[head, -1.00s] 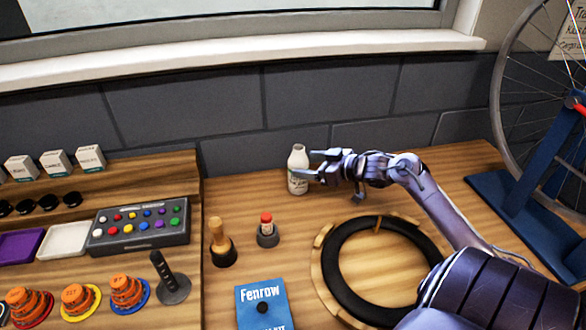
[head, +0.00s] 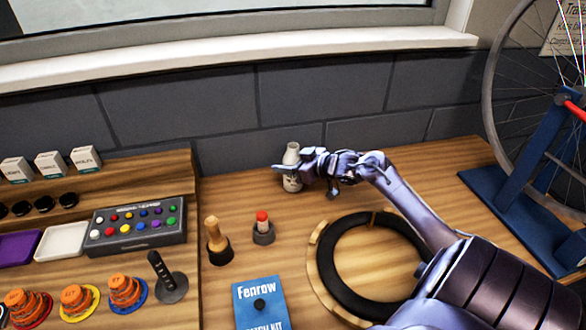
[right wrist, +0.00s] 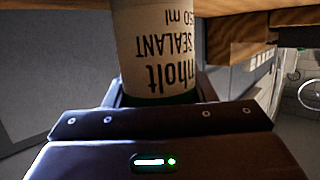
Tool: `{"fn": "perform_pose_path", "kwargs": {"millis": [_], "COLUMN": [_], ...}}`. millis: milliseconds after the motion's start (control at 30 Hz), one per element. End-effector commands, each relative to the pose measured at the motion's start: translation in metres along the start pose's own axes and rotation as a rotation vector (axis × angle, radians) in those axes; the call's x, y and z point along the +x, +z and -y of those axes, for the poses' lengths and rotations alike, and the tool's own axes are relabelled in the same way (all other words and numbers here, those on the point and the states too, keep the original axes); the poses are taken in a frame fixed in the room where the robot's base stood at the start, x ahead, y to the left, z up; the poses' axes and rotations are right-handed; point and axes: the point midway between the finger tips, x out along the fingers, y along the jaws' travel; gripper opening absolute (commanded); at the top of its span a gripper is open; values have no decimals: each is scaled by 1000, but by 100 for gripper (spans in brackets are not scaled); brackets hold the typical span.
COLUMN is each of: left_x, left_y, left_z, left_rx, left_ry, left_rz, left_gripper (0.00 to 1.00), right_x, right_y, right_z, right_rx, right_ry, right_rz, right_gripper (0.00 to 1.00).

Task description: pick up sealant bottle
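The sealant bottle (head: 291,184) is white with a printed label and stands upright at the back of the bench, near the grey wall. My right gripper (head: 286,171) is at the bottle, with a finger crossing in front of it and hiding part of its body. In the right wrist view the bottle (right wrist: 160,45) fills the space between the fingers, its label reading "SEALANT" upside down. The fingers lie close along both sides of it; whether they press on it cannot be told. My left gripper is not in view.
A red-capped small bottle (head: 262,222) and a wooden-handled tool (head: 216,240) stand to the front left. A blue Fenrow box (head: 260,300) lies near the front. A black ring (head: 327,265) lies beneath my right arm. A blue wheel stand (head: 510,215) is at the right.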

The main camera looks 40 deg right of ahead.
Motion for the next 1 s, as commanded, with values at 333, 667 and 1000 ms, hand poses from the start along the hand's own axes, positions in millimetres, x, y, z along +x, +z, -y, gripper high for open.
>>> {"fn": "perform_pose_path", "kwargs": {"millis": [333,667,1000], "left_x": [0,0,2], "left_y": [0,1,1], "left_z": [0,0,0], "left_rx": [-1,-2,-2], "left_ry": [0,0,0], "left_rz": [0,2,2], "left_gripper": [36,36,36], "right_x": [0,-2,-9], "right_y": [-1,-6,-30], "right_z": [0,0,0], "right_rx": [-1,-1,-4], "right_ry": [0,0,0], "right_rz": [-2,-2,-3], "right_gripper": [22,22,22]}}
